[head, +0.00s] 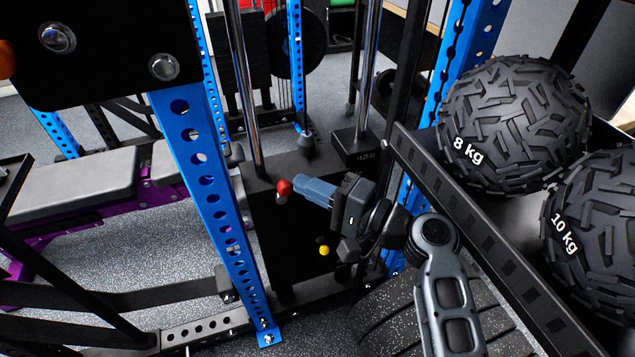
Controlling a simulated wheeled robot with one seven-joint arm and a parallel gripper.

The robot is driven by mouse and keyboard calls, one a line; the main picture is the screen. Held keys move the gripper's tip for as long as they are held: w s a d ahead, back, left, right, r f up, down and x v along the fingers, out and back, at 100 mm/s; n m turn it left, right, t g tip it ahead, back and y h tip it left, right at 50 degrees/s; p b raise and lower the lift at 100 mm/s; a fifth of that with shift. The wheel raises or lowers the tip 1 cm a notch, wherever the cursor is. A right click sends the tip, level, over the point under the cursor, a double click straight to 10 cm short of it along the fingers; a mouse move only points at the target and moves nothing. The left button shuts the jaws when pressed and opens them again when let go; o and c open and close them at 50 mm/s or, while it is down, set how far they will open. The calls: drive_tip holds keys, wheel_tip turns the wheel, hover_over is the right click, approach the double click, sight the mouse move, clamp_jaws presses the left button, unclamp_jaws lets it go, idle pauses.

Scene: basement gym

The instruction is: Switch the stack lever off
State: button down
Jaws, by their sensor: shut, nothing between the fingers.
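The stack lever appears to be the small red-tipped part (284,188) on the dark weight stack (275,235), between the blue uprights. My gripper (298,188) is shut and empty, with its blue-grey fingers pointing left at the red tip. The fingertips are right beside the red tip; I cannot tell whether they touch it. A small yellow knob (324,250) shows lower on the stack, below my gripper. The lever's shaft is mostly hidden, so its position is unclear.
A blue perforated upright (215,190) stands left of the stack. A black shelf (480,240) at right holds an 8 kg ball (515,125) and a 10 kg ball (600,225), close to my arm. A grey bench (80,180) is at left. Chrome guide rods (243,90) rise above the stack.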

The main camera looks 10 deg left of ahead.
sight(288, 187)
drive_tip(key=a+n+h+p, duration=0.1)
drive_tip(key=s+a+r+n+h+p, duration=0.1)
drive_tip(key=p, duration=0.1)
drive_tip(key=s+a+n+h+p, duration=0.1)
drive_tip(key=p, duration=0.1)
drive_tip(key=shift+a+r+n+g+h, duration=0.1)
drive_tip(key=shift+r+n+g+h, duration=0.2)
drive_tip(key=shift+n, duration=0.1)
drive_tip(key=shift+s+a+f+n+h+p, duration=0.35)
drive_tip(key=shift+s+a+n+h+p, duration=0.2)
drive_tip(key=shift+a+p, duration=0.25)
drive_tip(key=shift+s+a+f+n+h+p, duration=0.4)
drive_tip(key=shift+a+h+p, duration=0.25)
drive_tip(key=shift+p, duration=0.25)
drive_tip(key=shift+s+a, duration=0.1)
drive_tip(key=shift+r, duration=0.1)
